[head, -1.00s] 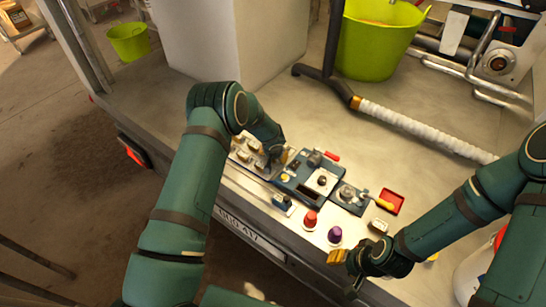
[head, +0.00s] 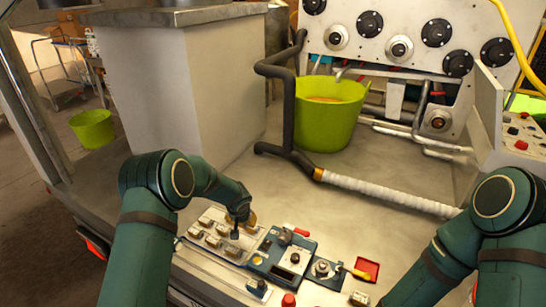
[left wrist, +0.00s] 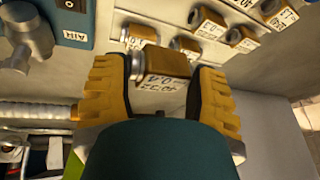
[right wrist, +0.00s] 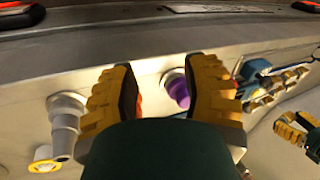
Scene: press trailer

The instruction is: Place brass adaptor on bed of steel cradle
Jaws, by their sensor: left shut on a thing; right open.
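My left gripper (head: 237,230) is over the adaptor tray in the head view. In the left wrist view, its yellow fingers (left wrist: 165,85) are shut on a brass adaptor (left wrist: 167,62), a squarish block with a silver threaded end and a white label. My right gripper (right wrist: 168,92) is open and empty in the right wrist view; it is out of the head view. A blue fixture (head: 257,267) with pale metal plates and dark knobs lies right of the tray. I cannot tell which part is the steel cradle.
Several labelled brass adaptors (left wrist: 241,38) sit in the tray (head: 208,222). A purple cap (right wrist: 178,90) shows beyond my right fingers. A white hose (head: 390,196) crosses behind.

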